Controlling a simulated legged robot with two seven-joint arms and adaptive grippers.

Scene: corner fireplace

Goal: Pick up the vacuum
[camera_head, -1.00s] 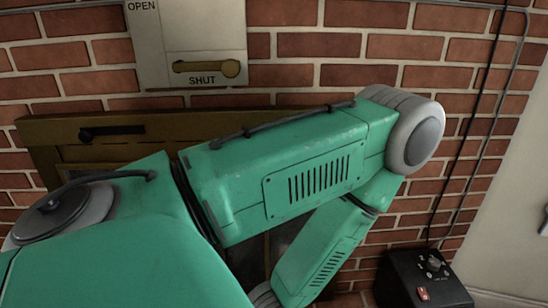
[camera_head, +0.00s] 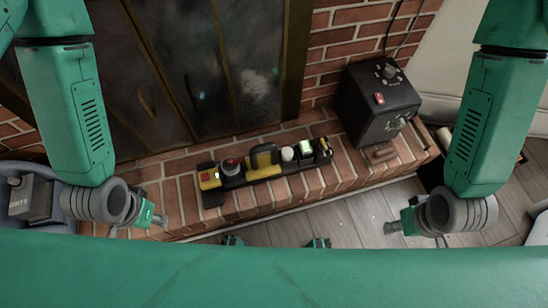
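A long yellow and black device with a handle, which looks like the vacuum (camera_head: 262,163), lies on the brick hearth ledge in the middle of the head view. A red button and pale round and green parts show along it. My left gripper (camera_head: 138,226) is to the left of it, near the ledge's front edge. My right gripper (camera_head: 414,233) is to the right, over the wooden floor. Both appear open and empty, with fingers spread, and neither touches the device. The palms are partly hidden by my wrists.
A black box with knobs and a red switch (camera_head: 378,105) stands on the ledge at right. Glass fireplace doors (camera_head: 190,70) and a brick wall are behind. A grey bin holding a labelled box (camera_head: 32,196) is at far left.

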